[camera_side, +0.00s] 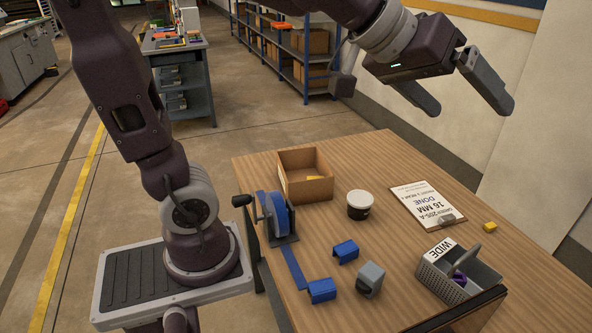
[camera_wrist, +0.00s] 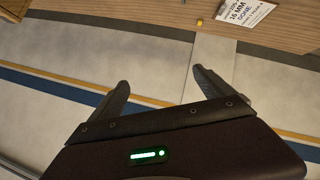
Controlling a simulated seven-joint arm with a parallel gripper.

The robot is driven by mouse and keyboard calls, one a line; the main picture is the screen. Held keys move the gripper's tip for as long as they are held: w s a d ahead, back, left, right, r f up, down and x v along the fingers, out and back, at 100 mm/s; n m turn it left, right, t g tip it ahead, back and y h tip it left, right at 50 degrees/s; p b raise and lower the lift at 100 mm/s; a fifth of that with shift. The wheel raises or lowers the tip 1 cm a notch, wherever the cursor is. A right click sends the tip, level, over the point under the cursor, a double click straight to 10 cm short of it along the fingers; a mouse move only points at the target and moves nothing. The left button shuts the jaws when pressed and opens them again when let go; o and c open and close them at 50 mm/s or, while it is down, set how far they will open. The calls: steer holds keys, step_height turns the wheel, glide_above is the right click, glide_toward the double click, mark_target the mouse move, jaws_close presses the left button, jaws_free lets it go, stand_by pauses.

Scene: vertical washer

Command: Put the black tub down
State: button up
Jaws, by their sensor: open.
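A black tub (camera_side: 359,205) with a white lid or rim stands upright on the wooden table (camera_side: 330,153), right of the cardboard box. My gripper (camera_side: 468,104) is open and empty. It is raised well above the table's far right side, apart from the tub. In the wrist view my gripper (camera_wrist: 160,88) has its two fingers spread, with floor and wall beyond them and nothing between. The tub does not show in the wrist view.
Around the tub are an open cardboard box (camera_side: 305,188), a blue reel (camera_side: 277,213), blue blocks (camera_side: 346,251), a grey block (camera_side: 370,278), a clipboard (camera_side: 418,194), a yellow block (camera_side: 490,227) and a grey basket (camera_side: 446,285) labelled WIDE. The table's far right strip is clear.

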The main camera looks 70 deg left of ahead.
steer(key=s+a+f+m+g+y, duration=0.1)
steer(key=s+f, duration=0.4)
steer(key=s, duration=0.5)
steer(key=s+a+f+m+g+y, duration=0.1)
steer(key=s+a+f, duration=0.4)
steer(key=s, duration=0.6)
steer(key=m+g, duration=0.1)
steer(key=g, duration=0.1)
steer(key=shift+s+a+f+g+y, duration=0.2)
steer(key=shift+s+f+g+y, duration=0.1)
steer(key=shift+g+y, duration=0.1)
